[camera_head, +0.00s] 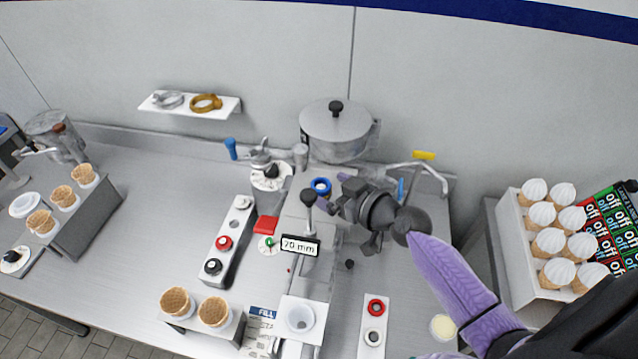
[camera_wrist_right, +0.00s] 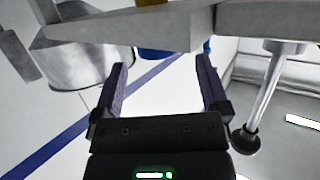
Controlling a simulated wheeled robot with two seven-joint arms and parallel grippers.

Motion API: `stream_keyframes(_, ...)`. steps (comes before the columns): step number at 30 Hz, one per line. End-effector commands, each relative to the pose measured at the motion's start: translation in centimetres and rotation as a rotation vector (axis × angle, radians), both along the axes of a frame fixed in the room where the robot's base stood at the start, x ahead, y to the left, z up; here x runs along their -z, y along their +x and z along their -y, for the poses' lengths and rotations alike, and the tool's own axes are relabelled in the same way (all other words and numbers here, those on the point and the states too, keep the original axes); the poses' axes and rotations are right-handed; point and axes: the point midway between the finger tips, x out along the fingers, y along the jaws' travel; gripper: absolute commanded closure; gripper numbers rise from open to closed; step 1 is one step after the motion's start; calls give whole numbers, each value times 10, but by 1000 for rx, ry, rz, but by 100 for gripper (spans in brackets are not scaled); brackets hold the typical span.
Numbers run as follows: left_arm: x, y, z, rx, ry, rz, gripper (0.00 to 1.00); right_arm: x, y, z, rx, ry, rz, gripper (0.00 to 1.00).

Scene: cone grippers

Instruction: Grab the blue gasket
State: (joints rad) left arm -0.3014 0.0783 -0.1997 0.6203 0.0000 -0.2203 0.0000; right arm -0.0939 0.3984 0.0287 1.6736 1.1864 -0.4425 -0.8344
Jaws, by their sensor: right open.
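The blue gasket (camera_head: 321,186) is a small blue ring near the back of the counter, just in front of the steel pot, in the head view. My right gripper (camera_head: 344,188) is open, just right of the ring. A gap shows between them. In the right wrist view the two dark purple fingers of my right gripper (camera_wrist_right: 163,84) stand apart with nothing between them. A blue shape (camera_wrist_right: 158,54) shows beyond them, partly hidden by a grey part; I cannot tell if it is the gasket. My left gripper is not in view.
A steel pot (camera_head: 336,131) stands behind the ring. A black-knobbed lever (camera_head: 309,198) and a "70 mm" sign (camera_head: 300,245) stand in front. A curved tap (camera_head: 430,171) is at the right.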

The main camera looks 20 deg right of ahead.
Motion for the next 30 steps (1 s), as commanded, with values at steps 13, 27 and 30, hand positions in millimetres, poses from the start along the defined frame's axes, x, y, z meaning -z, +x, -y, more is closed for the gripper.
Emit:
stream_keyframes(13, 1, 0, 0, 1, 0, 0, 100, 10, 23, -7, 1, -1, -2, 20)
stream_keyframes(27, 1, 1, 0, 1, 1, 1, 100, 10, 23, -7, 1, -1, -2, 100)
stream_keyframes(30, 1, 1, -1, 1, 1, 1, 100, 9, 23, -7, 2, -1, -2, 100)
